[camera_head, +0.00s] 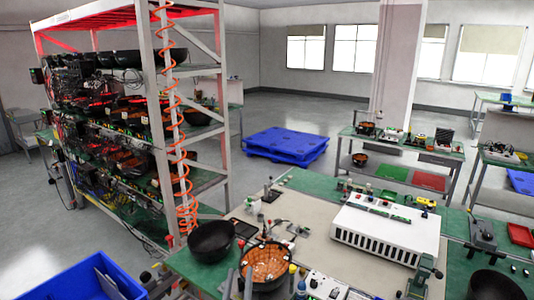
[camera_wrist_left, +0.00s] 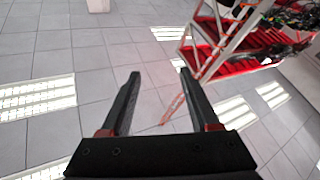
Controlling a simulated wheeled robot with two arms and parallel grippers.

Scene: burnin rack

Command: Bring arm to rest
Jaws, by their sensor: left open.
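My left gripper (camera_wrist_left: 160,74) shows in the left wrist view. Its two dark fingers stand well apart, with nothing between them. Behind the fingers are pale grey tiles with bright light panels, and the gripper touches nothing there. In the head view I cannot clearly make out the left gripper. My right gripper is in neither view.
A tall metal rack (camera_head: 223,125) full of wired boards stands at the left; its red frame (camera_wrist_left: 200,55) also shows in the wrist view. The workbench (camera_head: 310,185) in front holds black bowls (camera_head: 211,241) and a white device (camera_head: 385,232). A blue bin (camera_head: 70,285) is lower left.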

